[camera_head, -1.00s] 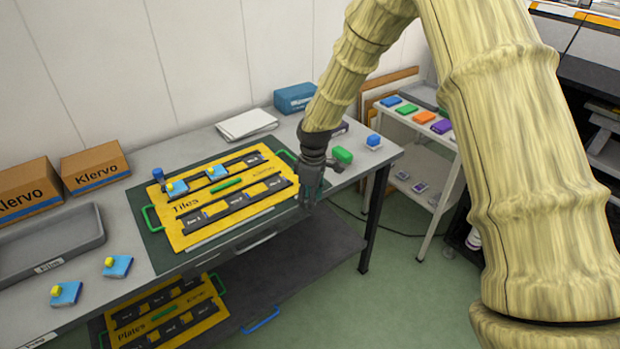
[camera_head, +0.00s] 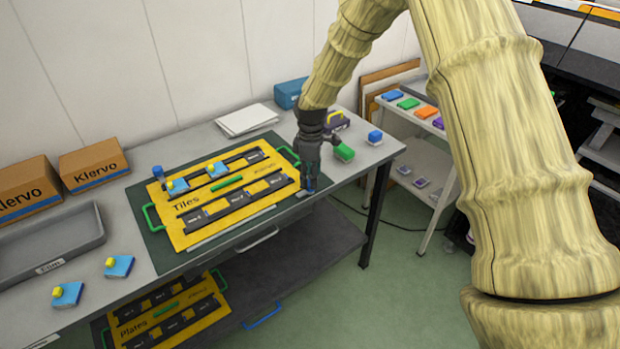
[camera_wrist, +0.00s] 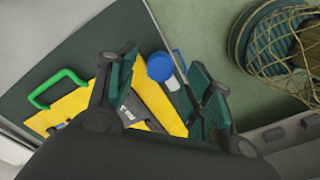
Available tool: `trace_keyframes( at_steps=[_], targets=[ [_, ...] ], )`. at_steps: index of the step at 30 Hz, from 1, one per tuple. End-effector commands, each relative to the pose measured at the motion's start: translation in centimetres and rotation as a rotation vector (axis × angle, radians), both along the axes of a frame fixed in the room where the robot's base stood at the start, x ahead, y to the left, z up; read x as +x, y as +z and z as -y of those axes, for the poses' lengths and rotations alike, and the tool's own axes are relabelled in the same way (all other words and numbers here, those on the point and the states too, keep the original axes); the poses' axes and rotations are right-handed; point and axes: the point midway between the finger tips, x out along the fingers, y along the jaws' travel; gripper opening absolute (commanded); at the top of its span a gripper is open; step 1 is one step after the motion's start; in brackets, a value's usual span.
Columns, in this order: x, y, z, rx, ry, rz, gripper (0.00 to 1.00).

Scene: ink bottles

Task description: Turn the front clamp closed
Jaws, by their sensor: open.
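The yellow Tiles board (camera_head: 172,222) lies on a dark green mat on the table. The front clamp, with a blue knob (camera_head: 311,183), is at the board's right front corner, mostly hidden by my gripper (camera_head: 309,178). In the wrist view the round blue knob (camera_wrist: 160,67) and a white part beside it lie between the two spread fingers of my gripper (camera_wrist: 162,82). The gripper is open, and I cannot tell whether a finger touches the knob. Another blue-topped clamp (camera_head: 158,172) stands at the board's back left corner.
A grey tray (camera_head: 75,247) is at the left. The table's front edge is close to the gripper.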

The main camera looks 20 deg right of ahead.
Motion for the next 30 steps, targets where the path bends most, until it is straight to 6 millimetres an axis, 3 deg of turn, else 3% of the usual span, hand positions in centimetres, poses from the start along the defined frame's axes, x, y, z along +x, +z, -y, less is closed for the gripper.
trace_keyframes(
  at_steps=[7, 18, 26, 30],
  targets=[
    [0.0, -2.0, -0.2, 0.000, 0.002, -0.001, 0.51],
    [0.1, -2.4, -0.2, 0.000, 0.002, 0.000, 0.51],
    [0.1, -2.4, -0.2, 0.000, 0.002, 0.000, 0.05],
    [0.1, -2.4, -0.2, 0.000, 0.000, 0.000, 0.05]
  ],
)
